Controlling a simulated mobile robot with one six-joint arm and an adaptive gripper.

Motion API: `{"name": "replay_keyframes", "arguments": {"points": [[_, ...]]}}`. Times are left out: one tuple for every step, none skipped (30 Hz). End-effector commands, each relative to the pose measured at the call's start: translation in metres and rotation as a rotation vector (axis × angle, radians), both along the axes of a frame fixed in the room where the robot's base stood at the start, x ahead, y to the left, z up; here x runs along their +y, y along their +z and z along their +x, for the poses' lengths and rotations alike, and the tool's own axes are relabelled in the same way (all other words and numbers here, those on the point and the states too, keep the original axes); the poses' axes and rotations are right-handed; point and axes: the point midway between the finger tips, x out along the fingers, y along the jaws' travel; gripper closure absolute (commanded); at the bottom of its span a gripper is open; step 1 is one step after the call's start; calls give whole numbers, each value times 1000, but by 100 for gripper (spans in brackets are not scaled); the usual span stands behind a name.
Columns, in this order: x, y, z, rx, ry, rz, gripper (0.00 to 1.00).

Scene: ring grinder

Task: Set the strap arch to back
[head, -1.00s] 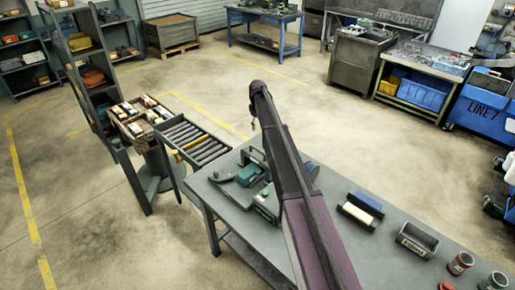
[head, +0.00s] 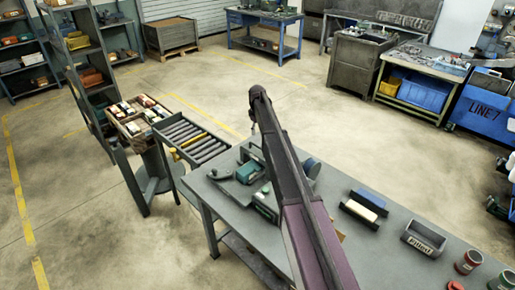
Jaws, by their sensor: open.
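A green and grey machine (head: 264,204) stands on the left part of the grey workbench, partly hidden behind my arm. A dark arch-shaped bar (head: 246,152) rises at its back left; it may be the strap arch, but its position is hard to read. A teal block (head: 247,174) sits under it. A dark round part (head: 312,168) shows just right of my arm. My arm reaches up over the bench and bends at the top. A small dark piece of it shows below the bend. My gripper is hidden behind the arm; no fingers show.
A blue block and a white block (head: 361,210) lie in dark holders right of the machine. A grey tray (head: 425,240) and red-rimmed cans (head: 468,262) stand further right. A roller conveyor (head: 190,140) and a box of small packs (head: 140,114) stand behind the bench's left end.

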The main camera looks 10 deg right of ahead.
Motion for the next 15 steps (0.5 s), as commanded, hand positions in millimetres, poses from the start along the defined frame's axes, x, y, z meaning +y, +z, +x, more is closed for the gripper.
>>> {"name": "replay_keyframes", "arguments": {"points": [[0,-8,0,0,0,0,43],[0,-10,0,0,0,0,43],[0,-14,0,0,0,0,43],[0,-16,0,0,0,0,43],[0,-18,0,0,0,0,43],[0,-21,0,0,0,0,43],[0,-24,0,0,0,0,43],[0,-26,0,0,0,0,43],[0,-29,0,0,1,0,43],[1,-31,0,0,1,0,43],[1,-34,0,0,1,0,43],[1,-37,0,0,1,0,43],[1,-39,0,0,1,0,43],[1,-41,0,0,1,0,43],[1,-44,0,0,1,0,43]]}}
